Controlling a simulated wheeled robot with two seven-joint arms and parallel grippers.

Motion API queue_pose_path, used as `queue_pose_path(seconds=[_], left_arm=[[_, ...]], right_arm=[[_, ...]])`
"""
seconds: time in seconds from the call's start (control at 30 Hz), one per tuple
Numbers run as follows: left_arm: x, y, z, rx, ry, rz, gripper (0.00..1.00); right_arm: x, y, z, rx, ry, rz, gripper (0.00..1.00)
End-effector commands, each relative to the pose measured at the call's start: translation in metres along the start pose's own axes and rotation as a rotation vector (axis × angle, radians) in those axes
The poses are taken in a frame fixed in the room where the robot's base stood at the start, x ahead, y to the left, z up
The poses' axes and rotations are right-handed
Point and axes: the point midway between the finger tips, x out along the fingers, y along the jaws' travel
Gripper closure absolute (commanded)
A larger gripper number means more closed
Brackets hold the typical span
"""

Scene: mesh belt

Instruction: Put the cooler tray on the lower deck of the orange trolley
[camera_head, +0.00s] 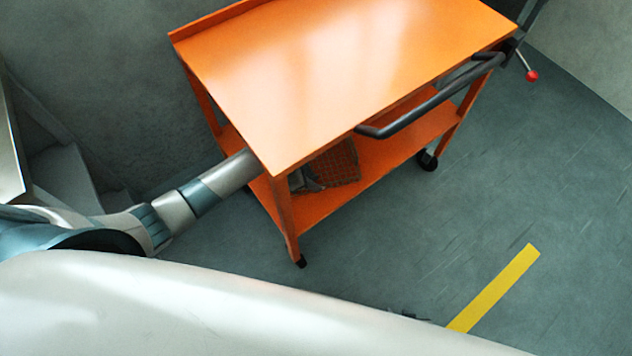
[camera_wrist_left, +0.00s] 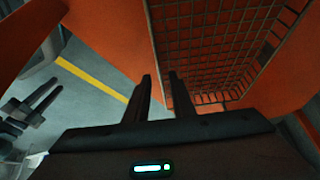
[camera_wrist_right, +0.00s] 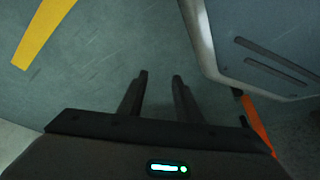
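The orange trolley (camera_head: 330,60) stands ahead of me. A wire mesh tray, the cooler tray (camera_head: 343,163), is on its lower deck (camera_head: 390,151), partly hidden by the upper deck and a leg. The tray (camera_wrist_left: 225,40) fills the upper right of the left wrist view. My left gripper (camera_head: 308,181) reaches in under the upper deck. Its fingers (camera_wrist_left: 160,76) are apart at the tray's near rim, with nothing visibly clamped; whether they touch it I cannot tell. My right gripper (camera_wrist_right: 160,75) is open and empty above the floor. It also shows in the left wrist view (camera_wrist_left: 38,103).
A dark push handle (camera_head: 435,105) runs along the trolley's near right side. A trolley leg (camera_head: 284,215) stands close to my left forearm. A red-knobbed lever (camera_head: 531,75) is at the right. The floor around the yellow stripe (camera_head: 495,287) is clear.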

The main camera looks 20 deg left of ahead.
Motion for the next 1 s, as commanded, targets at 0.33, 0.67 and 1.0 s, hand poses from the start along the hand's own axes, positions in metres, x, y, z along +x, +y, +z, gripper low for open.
queue_pose_path(seconds=[0.33,0.67,1.0], left_arm=[[-0.044,0.0,0.042,-0.001,-0.004,-0.001,0.78],[-0.071,0.001,0.092,0.0,-0.002,-0.001,0.78],[-0.081,0.001,0.106,0.0,0.0,0.0,0.78]], right_arm=[[0.004,-0.001,0.002,0.0,-0.016,-0.001,0.69],[0.003,0.005,0.003,0.005,-0.059,0.004,0.69],[0.0,0.017,0.015,0.005,-0.095,0.017,0.69]])
